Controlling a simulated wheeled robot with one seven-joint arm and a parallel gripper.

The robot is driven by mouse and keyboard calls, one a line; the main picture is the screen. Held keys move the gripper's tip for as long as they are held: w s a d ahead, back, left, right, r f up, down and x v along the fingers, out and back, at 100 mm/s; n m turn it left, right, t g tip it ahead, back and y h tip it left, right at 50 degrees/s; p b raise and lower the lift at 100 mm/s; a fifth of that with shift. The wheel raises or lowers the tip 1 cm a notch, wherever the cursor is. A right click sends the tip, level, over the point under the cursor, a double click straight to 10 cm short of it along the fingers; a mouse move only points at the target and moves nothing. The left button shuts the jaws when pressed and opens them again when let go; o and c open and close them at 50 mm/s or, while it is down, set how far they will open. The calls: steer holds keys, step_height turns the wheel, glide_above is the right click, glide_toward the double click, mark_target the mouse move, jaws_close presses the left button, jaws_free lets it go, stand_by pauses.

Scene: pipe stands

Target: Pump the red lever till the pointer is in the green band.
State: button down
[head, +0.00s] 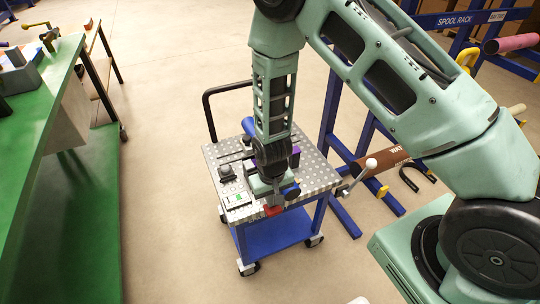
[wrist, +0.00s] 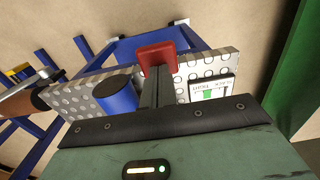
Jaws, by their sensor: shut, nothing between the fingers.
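The red lever end (head: 272,210) shows at the front edge of the cart top, just below my gripper. It also shows in the wrist view (wrist: 157,52), right at my fingertips. My gripper (wrist: 156,76) is shut and empty; its fingertips overlap the lever end in the picture, and I cannot tell whether they touch it. In the head view, my gripper (head: 268,199) points down over the cart. The gauge card (head: 238,198) lies left of the gripper; its green patch shows in the wrist view (wrist: 208,94). The pointer is too small to make out.
A blue cylinder (wrist: 117,94) stands close beside the lever on the metal cart top (head: 318,172). A small dark block (head: 226,173) sits at its left. A blue pipe stand with a brown pipe (head: 384,163) is at the right. A green bench (head: 50,90) is at the left; floor between is clear.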

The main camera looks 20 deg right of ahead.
step_height(320, 180, up, 6)
steer(key=p, duration=0.4)
steer(key=shift+s+f, duration=0.1)
steer(key=shift+f, duration=0.05)
steer(key=shift+f, duration=0.1)
stand_by(0.4)
steer(key=shift+f+b, duration=2.1)
steer(key=shift+f, duration=1.2)
step_height(320, 180, up, 7)
steer(key=p, duration=0.5)
steer(key=shift+f, duration=0.1)
steer(key=shift+f, duration=0.2)
